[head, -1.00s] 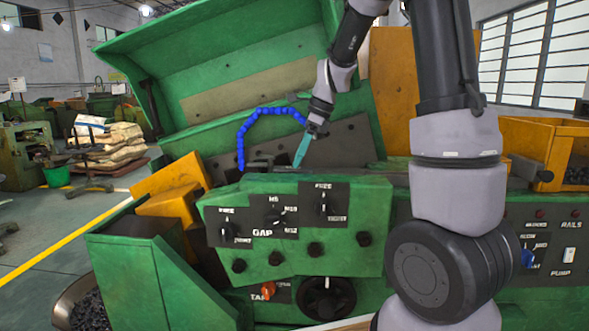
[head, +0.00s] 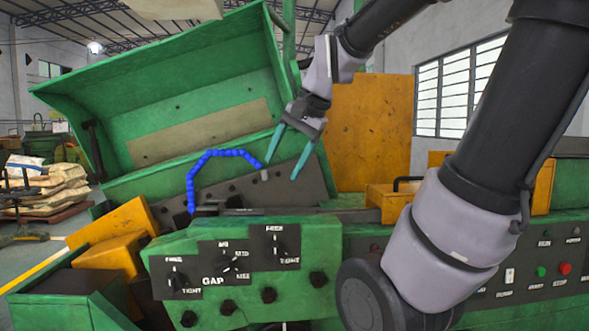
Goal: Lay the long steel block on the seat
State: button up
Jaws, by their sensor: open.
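My gripper (head: 282,170) is open, its two teal fingers spread and pointing down, with nothing seen between them. It is above the dark metal bed of the green machine, beside the end of the blue jointed hose. Low dark grey metal pieces (head: 207,209) show behind the top edge of the control panel, left of and below the gripper. I cannot tell whether the long steel block or the seat is among them. The panel hides the lower part of that area.
The green hood (head: 165,85) stands raised behind the bed. The blue hose (head: 192,172) arches left of my fingers. The green control panel (head: 250,265) with knobs stands in front. A yellow box with a dark handle (head: 395,200) is at the right, before a tall yellow panel (head: 370,130).

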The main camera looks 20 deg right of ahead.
jog(key=s+n, duration=0.1)
jog(key=s+n+t, duration=0.1)
jog(key=s+n, duration=0.1)
jog(key=s+f+n+h, duration=0.1)
jog(key=s+n, duration=0.1)
jog(key=shift+s+d+t, duration=0.15)
jog(key=shift+t, duration=0.25)
